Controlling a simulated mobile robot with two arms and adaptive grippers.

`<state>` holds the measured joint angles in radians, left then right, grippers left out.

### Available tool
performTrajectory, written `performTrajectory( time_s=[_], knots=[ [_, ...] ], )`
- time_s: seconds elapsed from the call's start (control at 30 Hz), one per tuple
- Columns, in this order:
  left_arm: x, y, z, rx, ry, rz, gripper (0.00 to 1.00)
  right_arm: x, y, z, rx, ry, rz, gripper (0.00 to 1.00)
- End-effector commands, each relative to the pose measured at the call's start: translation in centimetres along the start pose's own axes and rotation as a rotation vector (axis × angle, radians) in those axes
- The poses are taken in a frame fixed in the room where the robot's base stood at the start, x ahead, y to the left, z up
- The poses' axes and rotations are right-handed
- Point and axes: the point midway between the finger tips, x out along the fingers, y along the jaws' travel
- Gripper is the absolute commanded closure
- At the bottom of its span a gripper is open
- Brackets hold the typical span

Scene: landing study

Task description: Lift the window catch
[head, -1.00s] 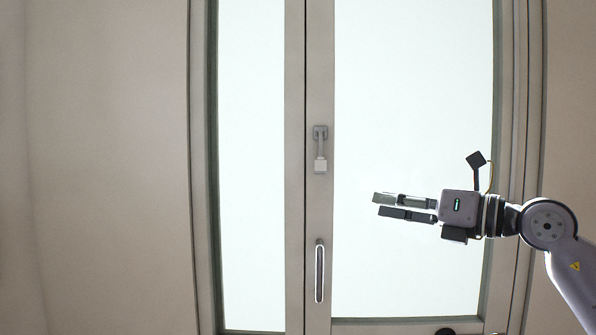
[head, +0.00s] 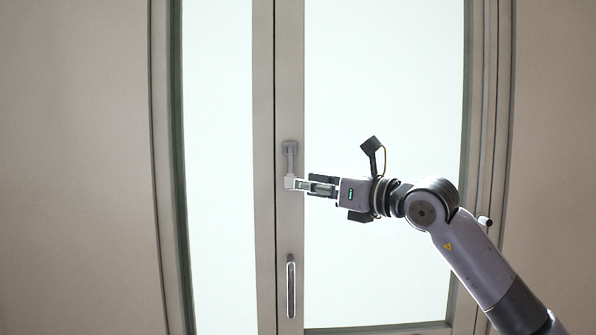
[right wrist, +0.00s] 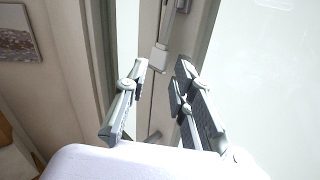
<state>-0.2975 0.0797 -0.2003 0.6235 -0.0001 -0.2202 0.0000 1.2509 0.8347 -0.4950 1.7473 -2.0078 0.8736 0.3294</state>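The window catch (head: 290,150) is a grey fitting on the window's middle upright, with a bar hanging down to a pale block at its lower end. It also shows in the right wrist view (right wrist: 160,58), at the top middle. My right gripper (head: 295,185) is level with the block and comes from the right, its tips at the block. In the right wrist view its two fingers (right wrist: 161,68) are spread, with the block showing in the gap at the tips. I cannot tell whether they touch it. My left gripper is not in view.
A long upright handle (head: 291,288) sits on the same upright, below the catch. Bright glass panes (head: 385,80) lie on both sides of the upright. A framed picture (right wrist: 15,35) hangs on the wall at the left in the wrist view.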

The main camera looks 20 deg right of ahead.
Motion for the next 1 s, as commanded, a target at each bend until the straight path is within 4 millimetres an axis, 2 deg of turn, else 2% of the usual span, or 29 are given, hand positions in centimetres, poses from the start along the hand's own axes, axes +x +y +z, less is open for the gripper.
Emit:
performTrajectory(
  time_s=[0.03, 0.23, 0.63, 1.0],
  knots=[
    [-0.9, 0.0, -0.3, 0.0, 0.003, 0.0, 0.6, 1.0, 0.1, 0.4, 0.002, 0.002, 0.002, 0.76],
    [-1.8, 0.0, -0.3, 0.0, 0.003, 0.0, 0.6, 3.3, 0.1, 0.2, 0.001, 0.001, 0.001, 0.76],
    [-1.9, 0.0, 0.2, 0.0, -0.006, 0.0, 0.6, 4.0, 0.0, 0.0, -0.001, 0.0, 0.0, 0.77],
    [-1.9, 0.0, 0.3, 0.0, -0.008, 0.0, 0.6, 4.0, 0.0, 0.0, 0.0, 0.0, 0.0, 1.0]
  ],
)
